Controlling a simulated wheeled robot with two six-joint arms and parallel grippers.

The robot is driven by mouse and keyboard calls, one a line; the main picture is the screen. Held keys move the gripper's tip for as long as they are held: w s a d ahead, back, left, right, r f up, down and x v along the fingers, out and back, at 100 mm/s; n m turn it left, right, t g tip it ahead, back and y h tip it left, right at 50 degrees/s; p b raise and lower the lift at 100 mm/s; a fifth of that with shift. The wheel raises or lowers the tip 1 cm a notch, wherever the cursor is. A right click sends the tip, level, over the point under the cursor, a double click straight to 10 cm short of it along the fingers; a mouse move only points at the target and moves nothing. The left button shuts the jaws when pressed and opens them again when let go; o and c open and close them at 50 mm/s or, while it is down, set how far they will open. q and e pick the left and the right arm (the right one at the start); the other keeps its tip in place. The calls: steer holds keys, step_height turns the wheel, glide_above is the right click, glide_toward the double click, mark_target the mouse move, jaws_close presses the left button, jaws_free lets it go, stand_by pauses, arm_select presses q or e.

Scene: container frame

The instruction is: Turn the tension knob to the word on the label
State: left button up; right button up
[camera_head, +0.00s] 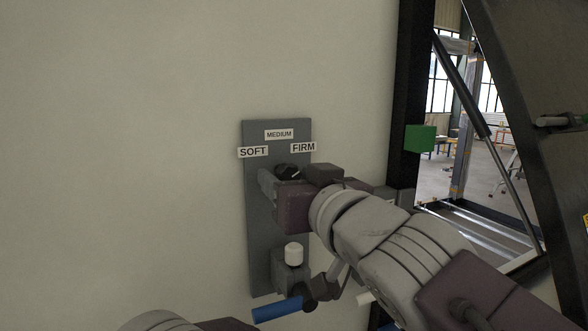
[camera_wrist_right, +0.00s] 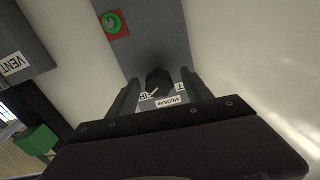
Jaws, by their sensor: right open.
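The black tension knob (camera_head: 286,171) sits on a grey panel (camera_head: 262,225) below three white labels: SOFT (camera_head: 253,152), MEDIUM (camera_head: 279,134) and FIRM (camera_head: 303,147). Its white pointer line slants toward FIRM. My right gripper (camera_head: 274,180) is at the panel, in front of the knob and partly hiding it. In the right wrist view, the knob (camera_wrist_right: 158,80) stands between the two open fingers of the gripper (camera_wrist_right: 160,88), with gaps on both sides. My left gripper is out of view.
A green block (camera_head: 420,138) sits on the dark frame post at right. In the right wrist view are a red square with a green ring (camera_wrist_right: 112,23) and a VENT label (camera_wrist_right: 13,64).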

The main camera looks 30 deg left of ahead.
steer(key=shift+s+d, duration=0.2)
steer(key=shift+d, duration=0.2)
steer(key=shift+c, duration=0.4)
jaws_close()
arm_select(q)
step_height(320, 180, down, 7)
steer(key=b, duration=0.6)
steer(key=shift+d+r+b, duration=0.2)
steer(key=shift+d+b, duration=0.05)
steer(key=shift+b, duration=0.15)
arm_select(e)
steer(key=shift+r+m, duration=0.1)
steer(key=shift+m, duration=5.8)
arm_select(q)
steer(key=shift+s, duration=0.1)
